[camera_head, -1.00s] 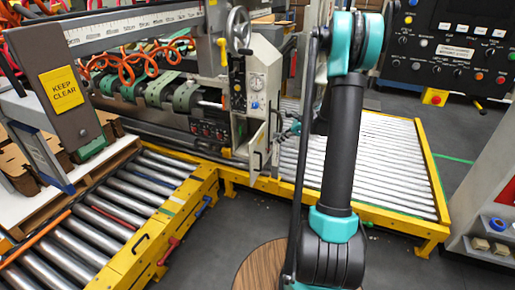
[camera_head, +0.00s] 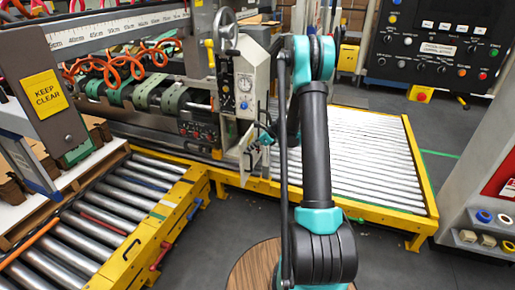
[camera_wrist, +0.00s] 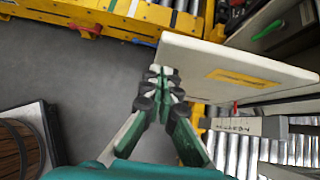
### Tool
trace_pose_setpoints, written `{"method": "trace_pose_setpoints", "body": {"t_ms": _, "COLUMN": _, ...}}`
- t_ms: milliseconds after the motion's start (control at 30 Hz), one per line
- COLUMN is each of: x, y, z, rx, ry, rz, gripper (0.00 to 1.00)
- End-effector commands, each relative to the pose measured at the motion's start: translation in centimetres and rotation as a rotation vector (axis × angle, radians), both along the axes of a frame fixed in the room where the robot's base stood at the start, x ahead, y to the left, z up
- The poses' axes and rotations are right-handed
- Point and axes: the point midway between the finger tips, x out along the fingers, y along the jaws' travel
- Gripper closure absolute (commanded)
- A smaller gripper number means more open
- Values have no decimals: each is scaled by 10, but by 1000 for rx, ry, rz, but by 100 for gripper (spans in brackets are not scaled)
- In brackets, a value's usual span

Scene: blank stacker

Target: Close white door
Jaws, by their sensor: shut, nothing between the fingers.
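The white door (camera_wrist: 190,60) is a pale flat panel with a yellow label, standing open from the machine in the wrist view. In the head view it is the small pale panel (camera_head: 246,152) low on the machine's end cabinet. My gripper (camera_wrist: 163,74) has green fingers with dark joints and is shut and empty. Its tips are at the door's near left edge in the wrist view; I cannot tell whether they touch. In the head view my gripper (camera_head: 266,136) is just right of the door, partly hidden by my arm.
A yellow-framed roller conveyor (camera_head: 365,160) lies behind and right of my arm. Another roller conveyor (camera_head: 110,215) runs at the left, with a yellow rail. The machine cabinet (camera_head: 238,90) stands above the door. Grey floor is open at the lower right. A control panel (camera_head: 435,45) stands at the back right.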

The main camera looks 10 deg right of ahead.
Motion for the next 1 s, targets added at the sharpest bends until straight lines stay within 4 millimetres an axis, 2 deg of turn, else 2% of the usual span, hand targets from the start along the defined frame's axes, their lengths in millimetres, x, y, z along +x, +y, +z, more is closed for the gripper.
{"method": "trace_pose_setpoints", "body": {"t_ms": 167, "x": 5, "y": 10, "z": 0, "rx": 0, "ry": -1, "rz": 1, "gripper": 100}}
{"method": "trace_pose_setpoints", "body": {"t_ms": 667, "x": 6, "y": 14, "z": 0, "rx": 0, "ry": -1, "rz": -11, "gripper": 100}}
{"method": "trace_pose_setpoints", "body": {"t_ms": 833, "x": 10, "y": 26, "z": 1, "rx": 0, "ry": -2, "rz": -61, "gripper": 100}}
{"method": "trace_pose_setpoints", "body": {"t_ms": 1000, "x": 19, "y": 48, "z": 1, "rx": 0, "ry": -2, "rz": -164, "gripper": 100}}
